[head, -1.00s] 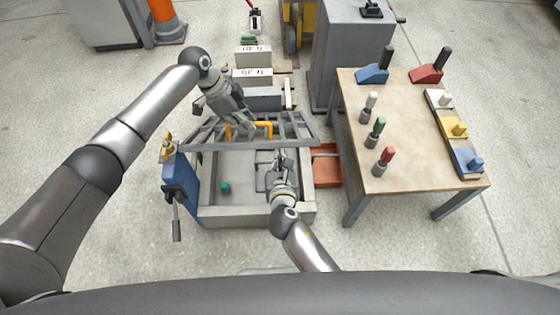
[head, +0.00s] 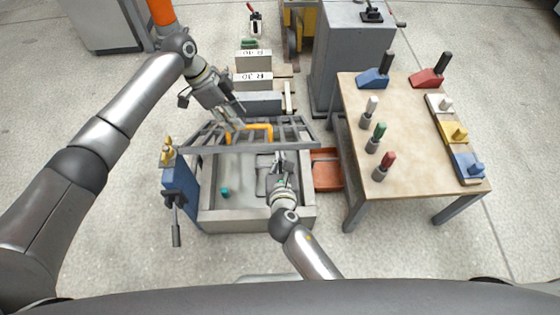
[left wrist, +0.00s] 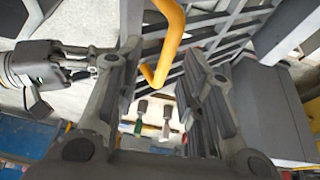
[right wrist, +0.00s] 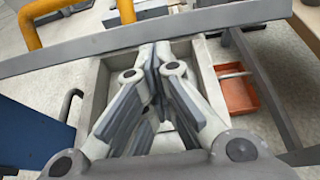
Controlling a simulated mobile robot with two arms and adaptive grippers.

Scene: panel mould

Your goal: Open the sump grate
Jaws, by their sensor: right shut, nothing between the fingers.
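The sump grate (head: 215,136) is a grey barred frame, tilted up over the open pit (head: 235,170). Its orange handle (head: 262,128) stands on the bars and also shows in the left wrist view (left wrist: 170,40). My left gripper (head: 230,124) is open, just left of the handle; in its wrist view the fingers are spread and the handle's end lies between or beyond them. My right gripper (right wrist: 160,52) is shut and empty at the grate's raised front bar (right wrist: 200,35); I cannot tell whether it touches. In the head view its fingertips (head: 280,160) are just below that bar.
A blue block with a clamp handle (head: 178,190) stands at the pit's left. An orange-red tray (head: 327,170) lies at its right. A wooden table (head: 410,140) with coloured handles stands further right. Grey blocks (head: 252,82) lie behind the grate.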

